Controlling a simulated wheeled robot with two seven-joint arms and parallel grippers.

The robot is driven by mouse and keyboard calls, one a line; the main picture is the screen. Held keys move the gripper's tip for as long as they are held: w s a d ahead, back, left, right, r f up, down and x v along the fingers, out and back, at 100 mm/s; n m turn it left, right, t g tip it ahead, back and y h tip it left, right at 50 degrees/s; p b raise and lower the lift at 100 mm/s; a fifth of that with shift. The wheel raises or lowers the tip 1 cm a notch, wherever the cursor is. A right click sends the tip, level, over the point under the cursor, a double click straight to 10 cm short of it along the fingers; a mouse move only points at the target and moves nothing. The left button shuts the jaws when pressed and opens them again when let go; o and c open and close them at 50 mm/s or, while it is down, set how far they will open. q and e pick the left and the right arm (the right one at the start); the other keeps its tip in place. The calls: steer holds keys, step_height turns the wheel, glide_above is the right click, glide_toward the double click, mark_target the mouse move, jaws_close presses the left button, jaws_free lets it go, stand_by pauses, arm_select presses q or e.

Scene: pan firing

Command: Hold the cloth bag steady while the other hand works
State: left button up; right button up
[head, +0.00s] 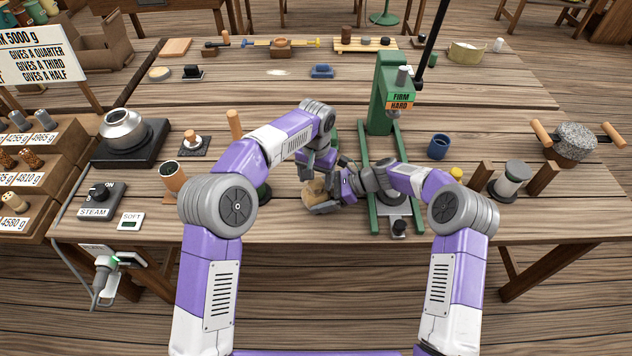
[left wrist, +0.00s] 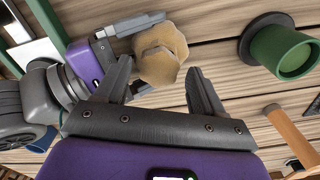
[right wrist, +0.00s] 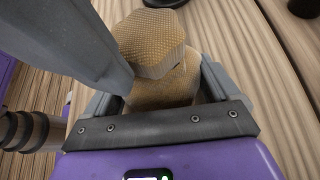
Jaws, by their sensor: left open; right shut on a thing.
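The cloth bag (head: 313,193) is tan, with a narrowed neck and a bulging top. My right gripper (head: 325,203) is shut on it from the right, just above the table. In the right wrist view the woven bag (right wrist: 160,75) sits between the fingers. My left gripper (head: 318,172) is open above the bag. In the left wrist view the bag top (left wrist: 160,55) shows beyond and between the open fingers, and I cannot tell whether they touch it. The bag's underside is hidden.
The green press (head: 388,95) stands just right of and behind the bag, its rails running forward. A blue cup (head: 438,147) is right of it. A dark green cup (left wrist: 285,50) is near my left gripper. A steam switch box (head: 100,199) is at the left front. The front centre edge is clear.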

arm_select(q)
steer(key=shift+f, duration=1.15)
steer(key=c, duration=1.1)
steer(key=shift+m, duration=0.3)
steer(key=m, duration=0.3)
steer(key=shift+m, duration=0.4)
steer(key=m, duration=0.3)
steer(key=shift+w+a+m, duration=0.1)
steer(key=shift+m, duration=0.2)
steer(key=m, duration=0.3)
steer(key=shift+m, duration=0.3)
steer(key=shift+w+m, duration=0.15)
steer(key=shift+m, duration=1.75)
